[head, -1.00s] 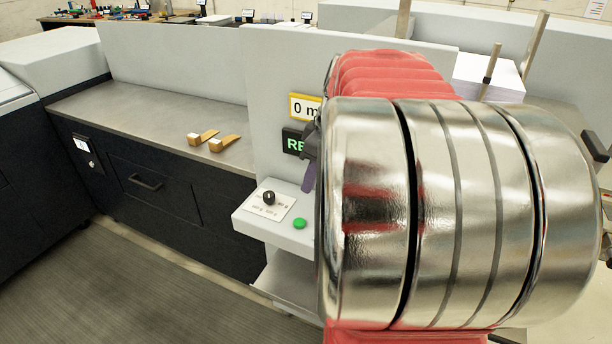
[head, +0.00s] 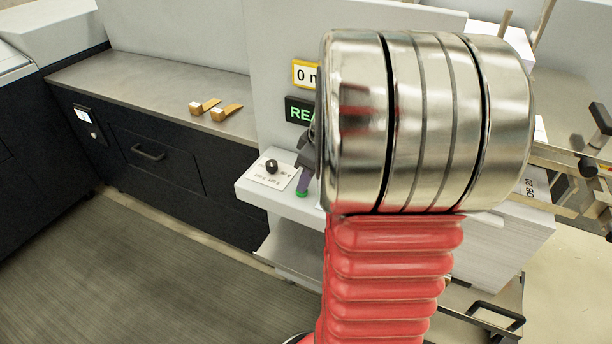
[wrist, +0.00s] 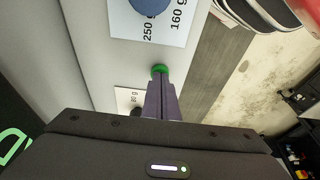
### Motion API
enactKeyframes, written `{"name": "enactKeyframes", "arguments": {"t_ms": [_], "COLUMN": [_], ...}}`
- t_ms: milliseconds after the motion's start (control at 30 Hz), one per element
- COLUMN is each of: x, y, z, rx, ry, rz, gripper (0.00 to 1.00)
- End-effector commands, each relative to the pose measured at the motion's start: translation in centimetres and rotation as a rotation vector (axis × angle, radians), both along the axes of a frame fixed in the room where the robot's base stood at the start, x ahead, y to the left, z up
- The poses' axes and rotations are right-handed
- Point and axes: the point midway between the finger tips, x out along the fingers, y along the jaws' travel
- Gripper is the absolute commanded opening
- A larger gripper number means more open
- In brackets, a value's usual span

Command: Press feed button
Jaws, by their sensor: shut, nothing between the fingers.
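The green button (head: 300,194) sits on the light grey shelf of the machine, right of a black knob (head: 271,166) on a white label plate. My gripper (head: 302,186) has its purple fingers pointing down at the button and partly covering it. In the wrist view the closed fingertips (wrist: 161,84) overlap the near edge of the green button (wrist: 160,69). The fingers are together with nothing between them. I cannot tell whether the tips touch the button or hover just above it.
Two wooden wedges (head: 215,109) lie on the grey counter at left. A paper stack (head: 500,245) stands at right. Open floor lies in front.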

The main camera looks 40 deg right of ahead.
Motion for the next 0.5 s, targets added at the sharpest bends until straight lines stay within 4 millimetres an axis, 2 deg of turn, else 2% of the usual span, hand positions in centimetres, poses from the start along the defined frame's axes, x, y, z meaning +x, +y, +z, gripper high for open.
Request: {"name": "enactKeyframes", "arguments": {"t_ms": [200, 400, 500], "x": [0.0, -0.1, -0.2], "y": [0.0, 0.0, 0.1], "z": [-0.2, -2.1, -2.4], "rx": [0.001, 0.002, 0.004], "ry": [0.000, 0.004, 0.007], "rz": [0.000, 0.000, 0.000], "gripper": [0.00, 0.00, 0.00]}}
